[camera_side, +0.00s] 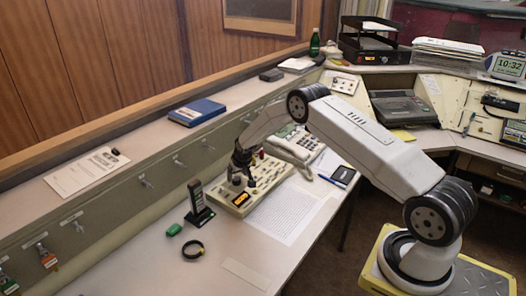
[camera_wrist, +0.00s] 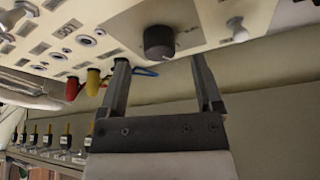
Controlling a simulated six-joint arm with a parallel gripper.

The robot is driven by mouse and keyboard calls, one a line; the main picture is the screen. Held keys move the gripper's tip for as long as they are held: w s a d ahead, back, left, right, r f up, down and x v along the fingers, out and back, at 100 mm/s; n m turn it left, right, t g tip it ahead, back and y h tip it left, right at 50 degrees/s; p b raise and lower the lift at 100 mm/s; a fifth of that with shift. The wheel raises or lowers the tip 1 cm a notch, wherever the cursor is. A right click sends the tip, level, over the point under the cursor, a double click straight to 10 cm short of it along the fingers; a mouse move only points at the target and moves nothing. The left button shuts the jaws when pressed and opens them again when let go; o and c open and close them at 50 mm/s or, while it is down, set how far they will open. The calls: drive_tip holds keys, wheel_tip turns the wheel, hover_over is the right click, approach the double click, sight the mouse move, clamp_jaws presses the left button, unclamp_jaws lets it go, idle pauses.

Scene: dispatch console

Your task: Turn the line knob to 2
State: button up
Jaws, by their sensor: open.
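The cream console panel (camera_side: 250,199) lies on the desk, with many small keys and a small display at its near end. In the wrist view a round black knob (camera_wrist: 159,42) stands on the panel (camera_wrist: 110,22); its pointer and any numbers are too small to read. My gripper (camera_side: 240,163) is over the near end of the panel, pointing down. In the wrist view my gripper (camera_wrist: 159,62) is open, one finger on either side of the knob, with space between each finger and it. Whether the fingertips reach knob height is unclear.
In the wrist view red (camera_wrist: 72,88) and yellow (camera_wrist: 93,82) plugs stand beside the left finger. A black handset in a stand (camera_side: 198,205) is close to the panel's left. A telephone (camera_side: 296,143) is behind it, and a paper sheet (camera_side: 284,215) lies to the right.

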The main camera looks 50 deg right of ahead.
drive_tip(key=shift+x, duration=1.3)
clamp_jaws()
drive_tip(key=shift+m, duration=0.7)
drive_tip(key=shift+a+m+g+h, duration=0.1)
drive_tip(key=shift+m+g+h, duration=0.55)
drive_tip(key=shift+m, duration=1.05)
drive_tip(key=shift+w+m+g+h, duration=0.1)
drive_tip(key=shift+m+g+h, duration=0.3)
drive_tip(key=shift+m, duration=0.85)
drive_tip(key=shift+m+g+h, duration=0.25)
drive_tip(key=shift+m+g, duration=0.1)
drive_tip(key=shift+m, duration=0.9)
